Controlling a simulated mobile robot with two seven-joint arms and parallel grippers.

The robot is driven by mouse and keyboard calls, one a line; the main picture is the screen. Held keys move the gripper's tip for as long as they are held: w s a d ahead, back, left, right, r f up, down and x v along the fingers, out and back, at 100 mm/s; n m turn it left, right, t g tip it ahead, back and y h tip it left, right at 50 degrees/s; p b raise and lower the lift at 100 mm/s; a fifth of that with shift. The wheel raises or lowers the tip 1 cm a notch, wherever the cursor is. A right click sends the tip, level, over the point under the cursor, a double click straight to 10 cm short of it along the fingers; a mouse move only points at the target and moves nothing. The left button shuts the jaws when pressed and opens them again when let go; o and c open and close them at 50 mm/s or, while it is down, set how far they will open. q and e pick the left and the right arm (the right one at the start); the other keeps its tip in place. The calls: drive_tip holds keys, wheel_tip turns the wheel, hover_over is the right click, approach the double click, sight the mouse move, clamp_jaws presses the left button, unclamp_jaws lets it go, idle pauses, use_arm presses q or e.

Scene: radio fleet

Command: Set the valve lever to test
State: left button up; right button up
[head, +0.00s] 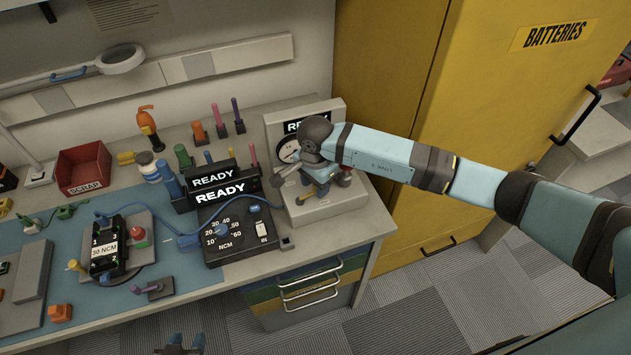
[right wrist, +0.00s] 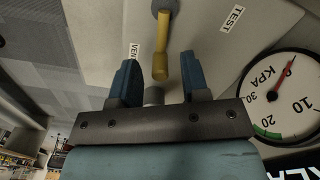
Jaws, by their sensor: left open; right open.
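The valve lever (right wrist: 161,48) is yellow on a grey round pivot, on a pale panel (right wrist: 205,65) in the right wrist view. Its free end lies in the gap between the fingers, nearer the VENT label (right wrist: 133,51) than the TEST label (right wrist: 232,18). My right gripper (right wrist: 158,72) is open, one blue finger on each side of the lever; I cannot tell whether either touches it. My left gripper (head: 184,345) is open and empty at the bottom edge.
A pressure gauge (right wrist: 287,97) sits on the panel close to the gripper. A READY torque tester (head: 240,237) stands left of the valve stand. A yellow battery cabinet (head: 400,70) stands at the right. The bench (head: 180,308) holds several tools and a red scrap bin (head: 84,170).

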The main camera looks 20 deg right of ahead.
clamp_jaws()
